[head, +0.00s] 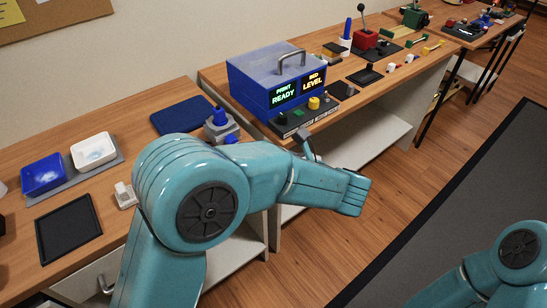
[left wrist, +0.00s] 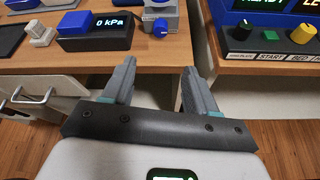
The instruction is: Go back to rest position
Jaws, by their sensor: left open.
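My left arm, teal, comes in from the bottom left of the head view and bends across the front of the benches. Its gripper (left wrist: 157,82) shows in the left wrist view with two grey fingers wide apart and nothing between them. The fingers point toward the gap between the two wooden benches, touching nothing that I can see. In the head view the gripper is mostly hidden behind the forearm; a small grey part shows above it. My right arm shows only as a teal joint at the bottom right of the head view; its gripper is out of frame.
A blue printer-like box (head: 278,82) with lit displays stands on the right bench, its knob panel (left wrist: 268,42) near the edge. The left bench holds a pressure display box (left wrist: 95,31), a blue-knobbed fixture (head: 221,125), trays (head: 68,228) and bins (head: 43,174). Floor (head: 375,205) is clear.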

